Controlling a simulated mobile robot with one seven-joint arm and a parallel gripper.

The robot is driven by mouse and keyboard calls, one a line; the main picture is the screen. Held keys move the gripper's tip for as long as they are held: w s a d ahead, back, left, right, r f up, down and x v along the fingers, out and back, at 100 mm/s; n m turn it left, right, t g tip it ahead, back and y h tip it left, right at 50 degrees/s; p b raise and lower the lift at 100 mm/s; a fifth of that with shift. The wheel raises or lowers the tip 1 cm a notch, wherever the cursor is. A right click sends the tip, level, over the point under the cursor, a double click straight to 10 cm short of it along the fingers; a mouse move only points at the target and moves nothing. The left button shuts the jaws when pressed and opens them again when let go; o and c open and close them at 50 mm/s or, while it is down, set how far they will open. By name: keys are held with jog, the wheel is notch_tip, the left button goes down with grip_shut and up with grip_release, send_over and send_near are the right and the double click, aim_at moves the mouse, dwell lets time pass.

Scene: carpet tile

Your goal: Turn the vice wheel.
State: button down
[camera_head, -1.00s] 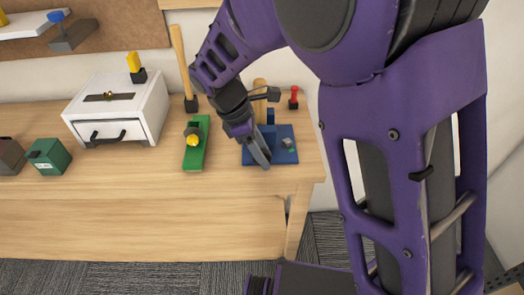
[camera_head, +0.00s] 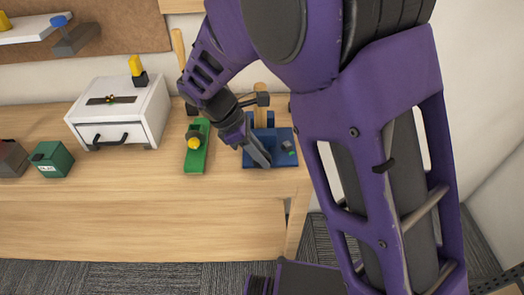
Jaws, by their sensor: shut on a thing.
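The blue vice (camera_head: 285,158) sits near the right end of the wooden bench, with a flat blue base and raised blue parts at its back. My gripper (camera_head: 262,159) reaches down over the front of the vice from the upper left. Its grey fingers are shut on a part of the vice, which looks to be the wheel. The fingers cover the wheel, so its shape and angle cannot be made out. A small grey-green block (camera_head: 288,146) shows on the base just right of the fingers.
A green fixture with a yellow knob (camera_head: 194,160) stands close left of my gripper. Farther left are a white drawer box (camera_head: 120,115) and a dark green box (camera_head: 51,159). The bench top (camera_head: 105,175) is clear in front. My purple arm blocks the right side.

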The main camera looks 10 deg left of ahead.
jog(key=h+p, duration=0.2)
jog(key=h, duration=0.1)
jog(key=shift+a+t, duration=0.3)
jog(key=shift+t, duration=0.1)
jog(key=shift+s+a+f+t+h+p, duration=0.1)
jog(key=shift+t+h+p, duration=0.1)
jog(key=shift+h+p, duration=0.45)
jog(key=shift+a+f+t+h+p, duration=0.1)
jog(key=shift+t+h+p, duration=0.1)
jog(key=shift+h, duration=0.85)
jog(key=c, duration=0.8)
grip_release()
jog(key=shift+o, duration=0.2)
jog(key=v, duration=1.7)
jog(key=shift+a, duration=0.25)
